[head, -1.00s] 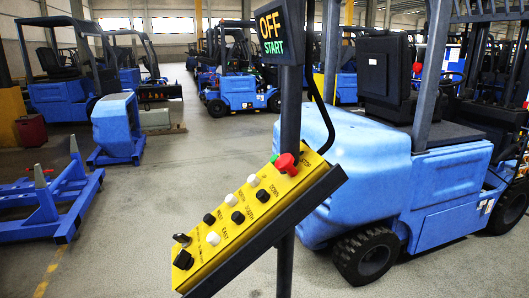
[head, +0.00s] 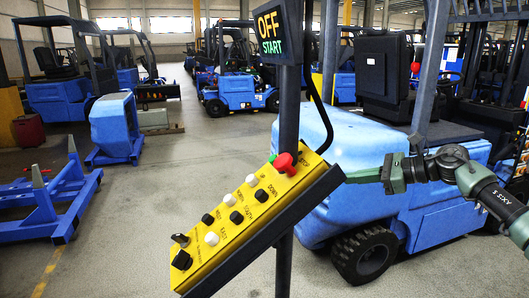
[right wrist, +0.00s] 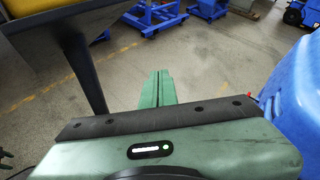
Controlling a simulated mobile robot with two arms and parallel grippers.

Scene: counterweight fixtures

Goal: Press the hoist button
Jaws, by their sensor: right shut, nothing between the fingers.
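The yellow control panel (head: 222,250) sits tilted on a dark post in the head view. It carries white and black buttons in pairs, a red mushroom knob (head: 285,163), a small green part beside the knob, and a black switch at the lower end. A white button (head: 252,180) and a black button (head: 260,195) sit nearest the knob, by the word DOWN. My right gripper (head: 349,176) is shut and empty, right of the panel's upper end, fingers pointing left. Its shut fingers also show in the right wrist view (right wrist: 158,88).
A display (head: 272,35) reading OFF and START tops the post (head: 289,110). A blue forklift (head: 425,190) stands close behind my right arm. A blue frame (head: 45,200) lies at left. Open floor lies left of the panel.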

